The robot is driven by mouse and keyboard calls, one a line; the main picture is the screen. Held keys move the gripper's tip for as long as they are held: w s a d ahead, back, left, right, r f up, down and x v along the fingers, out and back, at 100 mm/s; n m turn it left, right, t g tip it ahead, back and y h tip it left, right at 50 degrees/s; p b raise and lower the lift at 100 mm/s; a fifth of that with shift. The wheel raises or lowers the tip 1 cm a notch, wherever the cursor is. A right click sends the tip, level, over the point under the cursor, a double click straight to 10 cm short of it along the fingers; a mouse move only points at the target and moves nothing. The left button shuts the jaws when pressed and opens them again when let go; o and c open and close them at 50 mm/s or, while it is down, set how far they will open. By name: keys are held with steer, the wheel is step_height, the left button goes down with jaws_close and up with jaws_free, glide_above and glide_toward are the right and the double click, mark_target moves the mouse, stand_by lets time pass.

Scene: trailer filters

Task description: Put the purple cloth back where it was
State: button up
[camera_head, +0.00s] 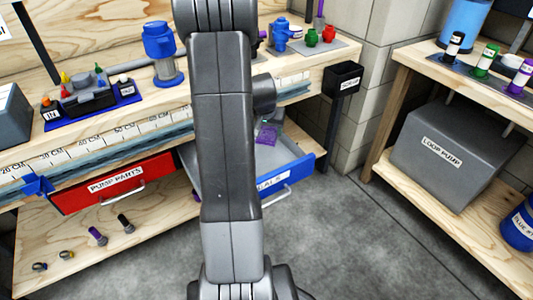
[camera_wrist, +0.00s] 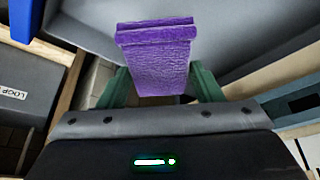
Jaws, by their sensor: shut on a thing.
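The purple cloth (camera_wrist: 157,60) is a folded, textured piece in the wrist view. My gripper (camera_wrist: 160,82) has its green fingers shut on it, one on each side. In the head view the cloth (camera_head: 266,133) shows small, just right of my arm, over the open blue drawer (camera_head: 295,172). The drawer's label is partly hidden by my arm. In the wrist view the grey drawer inside (camera_wrist: 235,25) lies behind the cloth. I cannot tell whether the cloth touches the drawer.
A red drawer (camera_head: 115,184) labelled PUMP PARTS is left of the blue one. A black SCRAP bin (camera_head: 343,78) hangs at the bench's right end. The grey LOOP PUMP box (camera_head: 447,150) stands under the right table. The floor (camera_head: 365,245) between is clear.

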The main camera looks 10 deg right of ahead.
mark_target(266, 137)
step_height(266, 137, down, 9)
steer(key=b, duration=0.3)
steer(key=shift+f, duration=0.2)
steer(key=shift+c, duration=0.3)
steer(key=o, duration=0.9)
steer(key=shift+o, duration=0.2)
steer(key=p+v, duration=0.3)
steer(key=v, duration=0.9)
steer(key=shift+w, duration=0.1)
